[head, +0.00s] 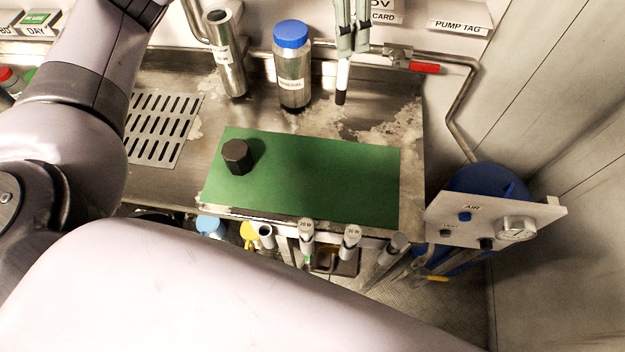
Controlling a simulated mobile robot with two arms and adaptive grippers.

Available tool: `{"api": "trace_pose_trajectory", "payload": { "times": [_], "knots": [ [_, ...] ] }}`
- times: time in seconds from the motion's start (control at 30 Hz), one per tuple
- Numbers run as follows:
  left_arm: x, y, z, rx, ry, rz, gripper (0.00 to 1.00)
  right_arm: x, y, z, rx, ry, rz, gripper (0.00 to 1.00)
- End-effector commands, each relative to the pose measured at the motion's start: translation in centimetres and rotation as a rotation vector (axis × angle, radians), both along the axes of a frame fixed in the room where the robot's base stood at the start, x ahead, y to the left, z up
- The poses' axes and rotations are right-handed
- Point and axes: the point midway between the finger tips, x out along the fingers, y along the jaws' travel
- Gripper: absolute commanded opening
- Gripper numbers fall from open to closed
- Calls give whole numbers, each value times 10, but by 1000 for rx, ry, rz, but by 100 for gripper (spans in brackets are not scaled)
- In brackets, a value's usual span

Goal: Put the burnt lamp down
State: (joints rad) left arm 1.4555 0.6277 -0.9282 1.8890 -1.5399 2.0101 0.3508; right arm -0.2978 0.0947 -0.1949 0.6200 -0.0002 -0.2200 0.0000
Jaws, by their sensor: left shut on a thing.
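My left gripper (352,42) comes down from the top edge of the head view, above the back of the steel counter. Its grey-green fingers are shut on a slim, pale tube with a black lower end, the burnt lamp (342,78). The lamp hangs almost upright, behind the green mat (330,190) and right of the blue-capped jar. Its upper part is hidden between the fingers. I cannot tell whether its black tip touches the counter. My right gripper is not in view.
A black hex knob (236,156) stands on the mat's left part; the rest is clear. A blue-capped jar (292,70) and a steel cylinder (226,55) stand behind. Several tubes, including a labelled one (352,240), line the front edge. An air panel (490,222) is at right.

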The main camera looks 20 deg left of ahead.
Motion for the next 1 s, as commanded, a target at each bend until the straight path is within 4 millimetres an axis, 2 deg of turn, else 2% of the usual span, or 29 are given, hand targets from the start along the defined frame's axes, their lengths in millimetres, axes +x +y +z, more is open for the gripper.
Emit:
{"api": "trace_pose_trajectory", "payload": {
  "times": [0.17,0.4,0.6,0.7,1.0],
  "knots": [
    [-4,-9,-18,-6,4,-21,0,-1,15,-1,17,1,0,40],
    [-5,-7,-73,-3,8,-18,0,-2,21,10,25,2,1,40],
    [-5,-7,-124,-5,7,-18,0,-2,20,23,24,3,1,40],
    [-5,-7,-143,-3,4,-19,0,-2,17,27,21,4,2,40],
    [-5,-7,-175,-4,5,-19,0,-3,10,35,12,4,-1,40]
  ]
}}
